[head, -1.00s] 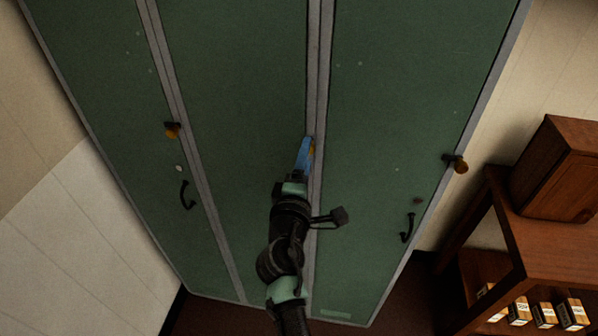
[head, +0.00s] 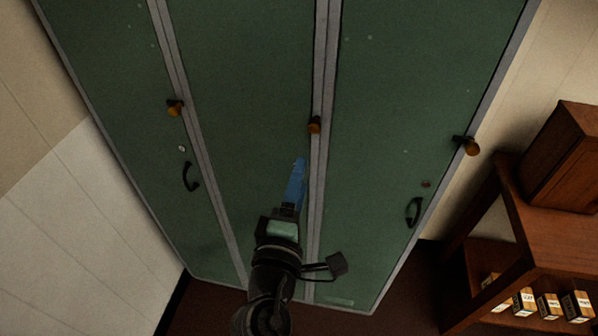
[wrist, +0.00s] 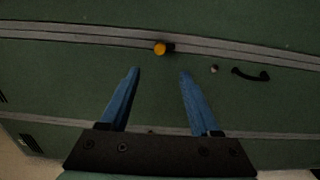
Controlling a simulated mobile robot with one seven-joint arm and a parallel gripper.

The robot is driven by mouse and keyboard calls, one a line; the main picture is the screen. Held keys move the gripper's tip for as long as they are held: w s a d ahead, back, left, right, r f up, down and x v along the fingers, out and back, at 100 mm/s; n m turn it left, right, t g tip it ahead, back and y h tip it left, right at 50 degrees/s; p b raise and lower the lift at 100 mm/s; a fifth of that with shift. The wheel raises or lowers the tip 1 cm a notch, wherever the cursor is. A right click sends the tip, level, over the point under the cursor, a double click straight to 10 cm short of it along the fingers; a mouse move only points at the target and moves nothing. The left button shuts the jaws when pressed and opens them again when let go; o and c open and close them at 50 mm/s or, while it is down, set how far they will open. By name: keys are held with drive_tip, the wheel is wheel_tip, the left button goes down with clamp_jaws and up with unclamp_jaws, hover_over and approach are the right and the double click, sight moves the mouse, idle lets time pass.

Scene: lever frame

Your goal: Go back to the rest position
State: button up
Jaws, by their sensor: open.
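My gripper (head: 297,176) is in front of the green locker (head: 240,110), below the middle knob and apart from it. In the wrist view its two blue fingers (wrist: 160,72) are spread with nothing between them. The middle orange knob (head: 314,125) sits on the grey strip between the middle and right doors. An orange knob (wrist: 160,49) also shows in the wrist view, beyond the fingertips. A left knob (head: 174,108) and a right knob (head: 471,146) are on the locker too.
Black handles are on the left door (head: 190,177) and right door (head: 414,212). A brown wooden table (head: 560,240) stands at the right, with a wooden box (head: 565,160) on top and several small boxes on its lower shelf. Dark floor (head: 400,300) shows in front of the locker.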

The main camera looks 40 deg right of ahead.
idle(0.3)
drive_tip(key=w+a+r+m+t+y, duration=0.1)
drive_tip(key=w+a+r+m+t, duration=0.2)
drive_tip(key=r, duration=0.5)
drive_tip(key=w+a+r+m+t+y, duration=0.1)
drive_tip(key=a+r+m+t+y, duration=0.1)
drive_tip(key=a+r, duration=0.45)
drive_tip(key=w+a+r+m+t+y, duration=0.1)
drive_tip(key=w+a+r+m+t, duration=0.15)
drive_tip(key=r, duration=0.75)
drive_tip(key=s+a+r+t+y, duration=0.4)
drive_tip(key=s+a+r+y, duration=0.1)
drive_tip(key=r, duration=0.4)
drive_tip(key=s+a+r+t+y, duration=0.4)
drive_tip(key=s+a+r, duration=0.2)
drive_tip(key=r, duration=0.4)
drive_tip(key=shift+a+r+m+y, duration=0.25)
drive_tip(key=shift+a+m+y, duration=0.15)
drive_tip(key=shift+a, duration=0.35)
drive_tip(key=shift+c, duration=0.2)
